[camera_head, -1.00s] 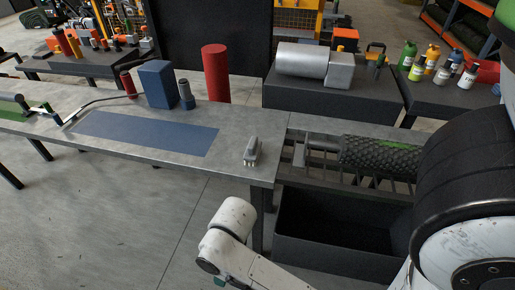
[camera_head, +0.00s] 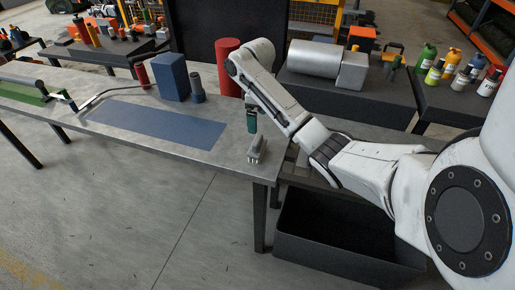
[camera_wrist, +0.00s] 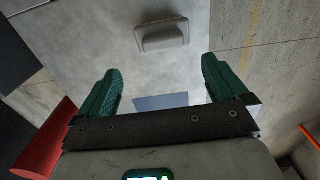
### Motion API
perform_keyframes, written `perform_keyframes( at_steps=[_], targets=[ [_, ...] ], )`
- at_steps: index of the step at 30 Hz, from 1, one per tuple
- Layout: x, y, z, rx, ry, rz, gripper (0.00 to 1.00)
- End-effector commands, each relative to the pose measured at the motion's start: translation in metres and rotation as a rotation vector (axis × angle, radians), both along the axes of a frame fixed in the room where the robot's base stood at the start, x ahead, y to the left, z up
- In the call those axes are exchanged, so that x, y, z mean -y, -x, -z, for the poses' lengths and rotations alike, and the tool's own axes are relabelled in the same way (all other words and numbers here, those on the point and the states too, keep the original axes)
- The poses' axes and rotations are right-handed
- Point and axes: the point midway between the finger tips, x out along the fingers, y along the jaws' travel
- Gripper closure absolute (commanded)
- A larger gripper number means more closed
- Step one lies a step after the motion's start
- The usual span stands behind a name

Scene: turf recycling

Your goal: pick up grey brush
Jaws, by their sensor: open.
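The grey brush (camera_head: 257,149) lies on the grey metal table (camera_head: 190,158) near its right end, close to the front corner. In the wrist view the brush (camera_wrist: 163,36) is at the top, just beyond the fingertips and roughly centred between them. My gripper (camera_wrist: 160,70) is open, with two green fingers spread wide and nothing between them. In the head view my gripper (camera_head: 251,122) hangs above and slightly behind the brush, and one green finger shows. The fingers look apart from the brush.
A blue mat (camera_head: 160,124) lies left of the brush. A blue box (camera_head: 172,77), a dark bottle (camera_head: 197,88) and a red cylinder (camera_head: 228,65) stand behind. A black bin (camera_head: 345,250) is below at right. The table around the brush is bare.

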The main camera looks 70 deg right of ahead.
Motion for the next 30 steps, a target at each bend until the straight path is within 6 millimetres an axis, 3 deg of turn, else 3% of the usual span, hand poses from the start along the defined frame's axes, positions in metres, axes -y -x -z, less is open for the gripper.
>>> perform_keyframes(
  at_steps=[5, 16, 24, 30],
  targets=[
    [0.000, 0.001, 0.029, -0.004, -0.002, 0.000, 0.00],
    [-0.002, 0.001, 0.059, -0.003, -0.001, 0.000, 0.00],
    [-0.005, 0.002, 0.096, -0.003, 0.000, 0.000, 0.00],
    [-0.005, 0.002, 0.104, -0.001, 0.001, 0.000, 0.00]
  ],
)
